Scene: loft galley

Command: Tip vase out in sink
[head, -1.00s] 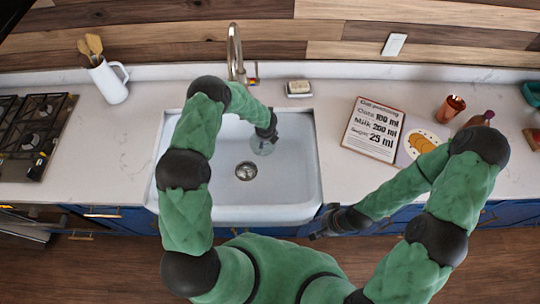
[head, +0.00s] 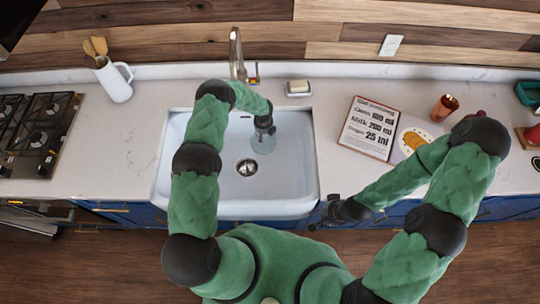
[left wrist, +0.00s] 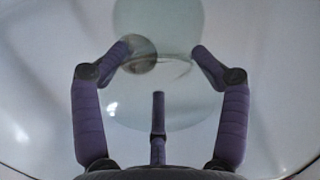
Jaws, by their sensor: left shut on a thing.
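The vase (head: 264,143) is pale, see-through glass. My left gripper (head: 264,128) is shut on it and holds it over the sink (head: 212,195), up and right of the drain. Whether any liquid is in the vase cannot be told. My right gripper (head: 322,218) hangs empty off the counter's front edge; its fingers are too small to read.
A faucet (head: 237,55) stands behind the sink, close to my left arm. A soap dish (head: 298,89) is right of it. A stove is at left.

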